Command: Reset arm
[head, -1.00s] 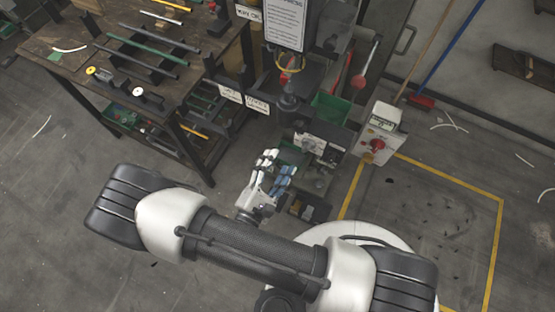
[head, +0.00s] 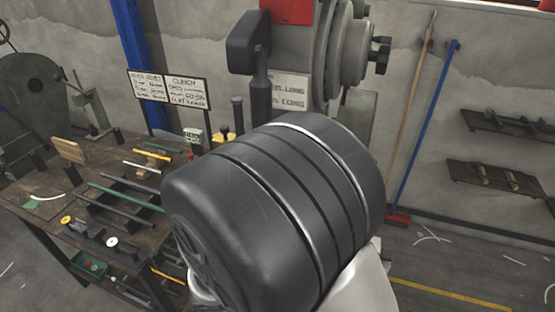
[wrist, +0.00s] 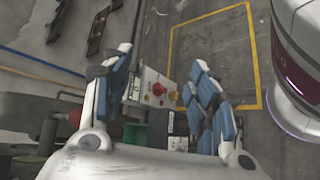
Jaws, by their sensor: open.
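My gripper (wrist: 163,100) shows in the wrist view with its blue-padded fingers spread apart and nothing between them. Beyond the fingers is a pale control box with a red knob (wrist: 158,88). In the head view my own dark, ribbed arm joint fills the middle and hides my gripper and much of the press behind it. The upper part of the press (head: 345,50) rises above my arm.
A workbench (head: 40,215) with rods and tools stands at left in the head view. A broom (head: 430,120) and wall shelves (head: 495,180) are at right. A yellow floor outline (wrist: 258,50) encloses clear floor. A green bin (wrist: 135,133) is near my gripper.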

